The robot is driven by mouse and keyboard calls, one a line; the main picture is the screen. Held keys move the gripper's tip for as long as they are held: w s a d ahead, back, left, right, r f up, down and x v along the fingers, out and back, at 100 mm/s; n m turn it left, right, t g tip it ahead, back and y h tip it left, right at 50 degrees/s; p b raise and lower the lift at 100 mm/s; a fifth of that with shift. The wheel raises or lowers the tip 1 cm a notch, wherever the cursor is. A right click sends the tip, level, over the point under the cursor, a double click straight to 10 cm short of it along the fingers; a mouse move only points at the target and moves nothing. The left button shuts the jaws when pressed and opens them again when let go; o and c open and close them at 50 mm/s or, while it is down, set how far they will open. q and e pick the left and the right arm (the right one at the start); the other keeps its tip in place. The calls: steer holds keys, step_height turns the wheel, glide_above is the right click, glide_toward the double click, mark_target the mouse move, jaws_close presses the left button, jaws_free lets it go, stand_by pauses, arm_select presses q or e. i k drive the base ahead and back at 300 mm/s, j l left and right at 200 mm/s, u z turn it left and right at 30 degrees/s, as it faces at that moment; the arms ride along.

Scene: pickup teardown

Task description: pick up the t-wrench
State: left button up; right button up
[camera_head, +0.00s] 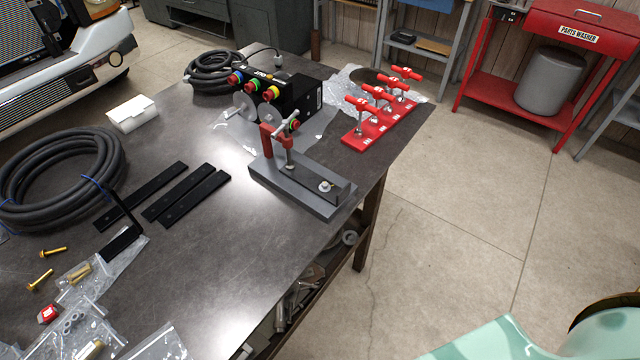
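No single tool is clearly marked out as the t-wrench. Several red T-shaped handles (378,92) stand in a row on a red base (380,128) at the far right edge of the dark table. A grey fixture (302,187) in front of them carries an upright part with a red handle (268,141), close to the table's right edge. I cannot tell whether any of these is the t-wrench. Neither of my grippers shows in the head view.
The dark table (215,255) also holds a black control box (292,94), coiled hoses (62,180), flat black bars (178,193), a white box (132,114) and bagged hardware (88,330). Its front middle is clear. Open floor lies right, before a red parts washer (590,30).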

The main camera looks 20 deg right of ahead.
mark_target(377, 93)
steer(key=k+l, duration=0.15)
steer(key=l, duration=0.15)
steer(key=k+l+u, duration=0.2)
steer(key=l+u, duration=0.35)
steer(key=l, duration=1.2)
